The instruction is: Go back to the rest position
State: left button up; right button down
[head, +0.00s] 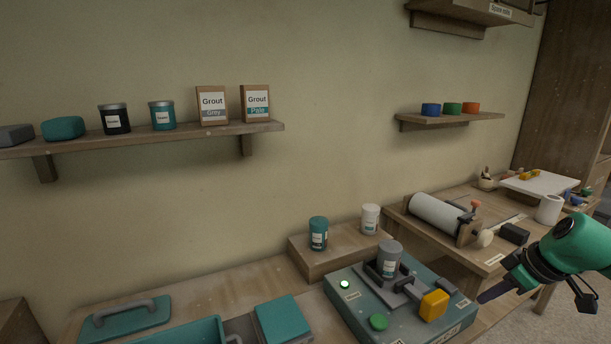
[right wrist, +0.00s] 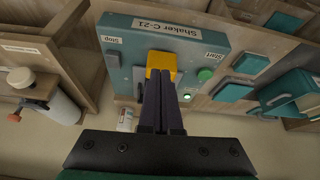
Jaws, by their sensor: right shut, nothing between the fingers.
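My right gripper (head: 484,296) reaches in from the right in the head view, beside the shaker (head: 347,306). Its dark fingers are shut and empty; they also show in the right wrist view (right wrist: 161,82). The shaker is a teal machine with a yellow handle (head: 433,305), a green button (head: 378,321) and a lit green lamp (head: 344,284). A grey-lidded can (head: 389,258) stands in its clamp. The fingertips look apart from the yellow handle in the head view; in the right wrist view they overlap it (right wrist: 161,62). My left gripper is not in view.
A teal can (head: 318,233) and a white can (head: 370,218) stand on a wooden riser (head: 325,261) behind the shaker. A paper roll (head: 435,213) in a holder lies on the right bench. Wall shelves (head: 220,130) hold boxes and tins. Floor shows at lower right.

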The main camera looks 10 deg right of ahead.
jog(key=w+d+f+t, duration=0.1)
jog(key=d+f, duration=0.1)
jog(key=f, duration=0.3)
jog(key=w+d+f+t, duration=0.2)
jog(key=d+f, duration=0.1)
jog(key=f, duration=0.2)
jog(key=w+d+f+t, duration=0.1)
jog(key=d+f+t, duration=0.1)
jog(key=f, duration=0.3)
jog(key=shift+w+d+f+h, duration=0.2)
jog(key=shift+w+d+h, duration=0.15)
jog(key=shift+d, duration=0.1)
jog(key=s+a+f+m+g+h, duration=0.1)
jog(key=s+f+h, duration=0.1)
jog(key=s+f, duration=0.8)
jog(key=s+a+f+m+g+h, duration=0.15)
jog(key=s+f, duration=0.25)
jog(key=f, duration=1.1)
jog(key=s+a+f+g+y, duration=0.1)
jog(key=s+a+f+g, duration=0.2)
jog(key=s+a+f, duration=0.6)
jog(key=s+a+f+g+y, duration=0.1)
jog(key=s+a+f+g, duration=0.2)
jog(key=s+a+f, duration=0.6)
jog(key=s+a, duration=0.5)
jog(key=a, duration=0.1)
jog(key=shift+s+a+n+y, duration=0.3)
jog(key=shift+s+a+n, duration=0.05)
jog(key=shift+s, duration=0.05)
